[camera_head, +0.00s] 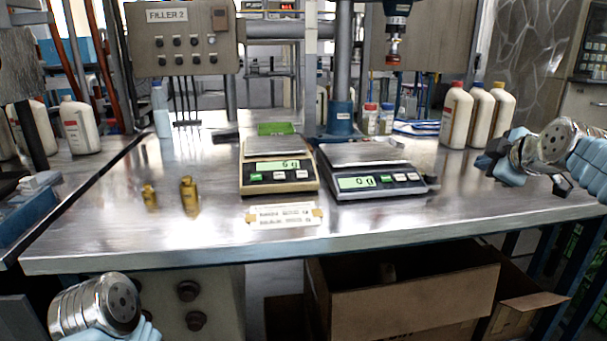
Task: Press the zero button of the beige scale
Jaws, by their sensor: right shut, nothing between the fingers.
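The beige scale (279,187) stands on the metal table left of a dark blue-grey scale (372,188). Its green display (278,165) is lit and seems to read a single digit and "g". Below the display are a green button (256,176) and two pale buttons (291,175); their labels are too small to read. My right gripper (487,160) is at the right, shut and empty, above the table's right part and well away from both scales. My left arm shows at the bottom left; its gripper is out of view.
Two small brass-coloured weights (189,196) stand left of the beige scale. A label card (284,214) lies in front of it, and a green tray (276,128) is behind it. White bottles (457,116) stand at the back right. The table's front left is clear.

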